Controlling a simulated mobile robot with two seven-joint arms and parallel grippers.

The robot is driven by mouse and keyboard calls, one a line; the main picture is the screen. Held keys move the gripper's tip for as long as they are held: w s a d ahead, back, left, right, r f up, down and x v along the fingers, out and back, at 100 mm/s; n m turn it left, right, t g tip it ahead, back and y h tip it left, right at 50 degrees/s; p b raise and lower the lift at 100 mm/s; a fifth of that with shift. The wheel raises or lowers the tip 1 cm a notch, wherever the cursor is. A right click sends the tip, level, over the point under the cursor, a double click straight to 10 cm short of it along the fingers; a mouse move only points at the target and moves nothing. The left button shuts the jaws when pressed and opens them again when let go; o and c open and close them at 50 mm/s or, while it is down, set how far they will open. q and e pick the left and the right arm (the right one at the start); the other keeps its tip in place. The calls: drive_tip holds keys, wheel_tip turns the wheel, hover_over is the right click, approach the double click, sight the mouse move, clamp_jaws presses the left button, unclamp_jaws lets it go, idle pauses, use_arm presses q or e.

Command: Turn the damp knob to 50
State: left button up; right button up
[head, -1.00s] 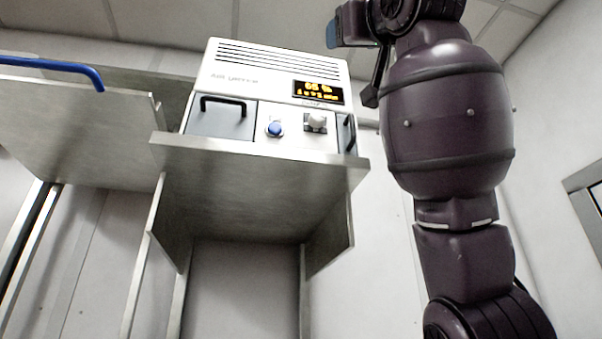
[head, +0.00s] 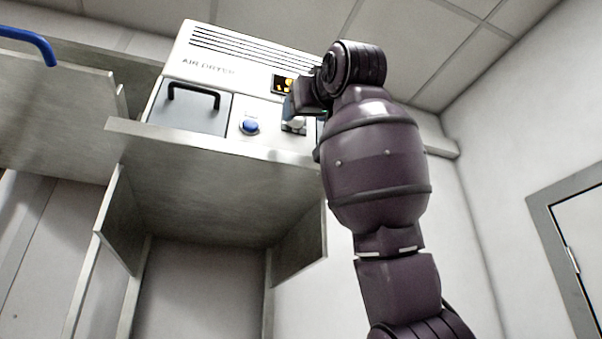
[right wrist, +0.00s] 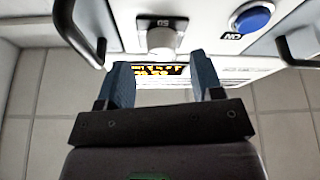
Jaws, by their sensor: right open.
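The knob (head: 293,124) is pale and sits on the front panel of the white air dryer (head: 232,62), right of the blue button. In the right wrist view the knob (right wrist: 161,40) appears upside down, with a small dark label reading 50 beside it. My right gripper (head: 291,107) is at the panel in front of the knob and partly covers it. In the right wrist view my right gripper (right wrist: 163,78) is open, its two blue fingers apart and pointing toward the knob, with nothing between them. My left gripper is not in view.
The blue button (head: 250,127) is left of the knob, and a dark handle (head: 194,95) is farther left. The dryer's lit display (head: 283,85) is partly hidden by my arm. The dryer stands on a metal shelf (head: 210,150). A blue bar (head: 28,42) is at the upper left.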

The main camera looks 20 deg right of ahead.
drive_tip(key=shift+p+x, duration=0.4)
drive_tip(key=shift+x, duration=1.15)
drive_tip(key=shift+f, duration=0.2)
drive_tip(key=c, duration=0.9)
